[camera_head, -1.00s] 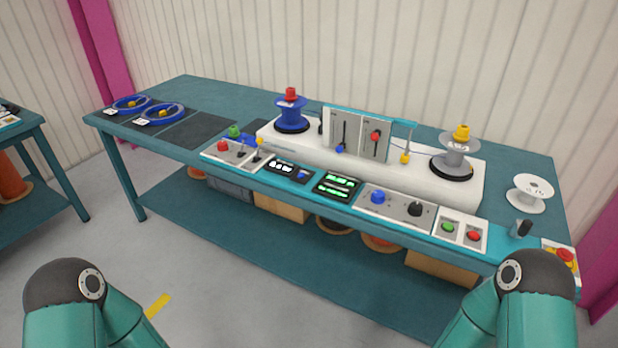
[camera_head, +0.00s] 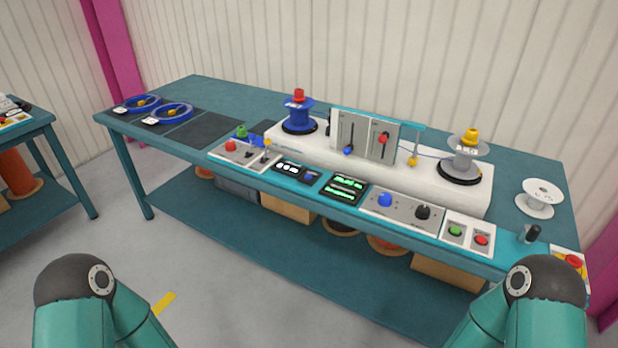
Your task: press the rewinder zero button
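The rewinder (camera_head: 420,181) is a long white machine on the teal bench. A small black counter (camera_head: 287,167) with white digits sits on its front ledge. A small dark blue button (camera_head: 310,177) is at the counter's right end; no label is readable, so I cannot tell if it is the zero button. A green-lit display (camera_head: 345,188) is to its right. Only rounded elbow parts of my two arms show at the bottom left and right. Neither gripper is in view, and nothing of mine touches the machine.
The front ledge also carries a red button (camera_head: 231,146), a blue knob (camera_head: 385,200), a black knob (camera_head: 423,212), a green button (camera_head: 455,230) and another red button (camera_head: 481,240). A blue reel (camera_head: 299,116) and a grey reel (camera_head: 465,158) stand on the machine. The floor before the bench is clear.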

